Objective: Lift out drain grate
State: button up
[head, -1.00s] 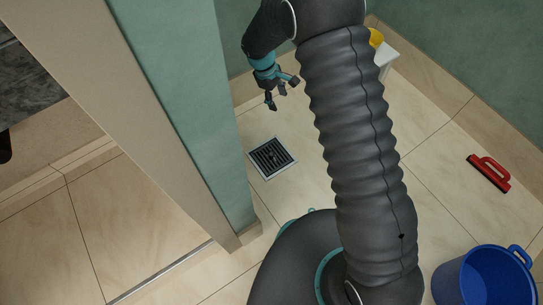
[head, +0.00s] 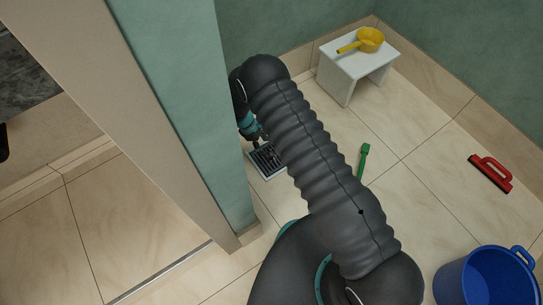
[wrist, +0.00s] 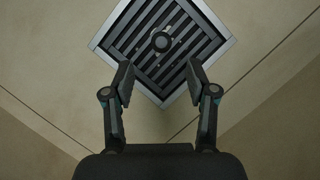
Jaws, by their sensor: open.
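The drain grate (wrist: 178,28) is a dark slatted square in a light metal frame, set in the tiled floor. In the wrist view it lies beyond the fingertips, with a small round knob (wrist: 162,42) at its middle. In the head view the grate (head: 268,163) shows beside the green wall corner, partly covered by my arm. My gripper (wrist: 158,82) is open and empty, with its two fingers apart on either side below the knob. The fingertips overlap the near part of the grate in the picture. I cannot tell whether they touch it.
A white stool (head: 352,68) with a yellow scoop (head: 370,40) stands at the back. A green-handled tool (head: 364,160), a red squeegee (head: 490,173) and a blue bucket (head: 484,280) are to the right. The green wall end (head: 195,120) stands close left of the grate.

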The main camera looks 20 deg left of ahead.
aim_at(271, 154)
jog(key=shift+d+x, duration=0.2)
jog(key=shift+x, duration=1.6)
jog(key=shift+d+x, duration=0.2)
jog(key=shift+x, duration=1.65)
jog(key=shift+r, duration=0.2)
grip_shut()
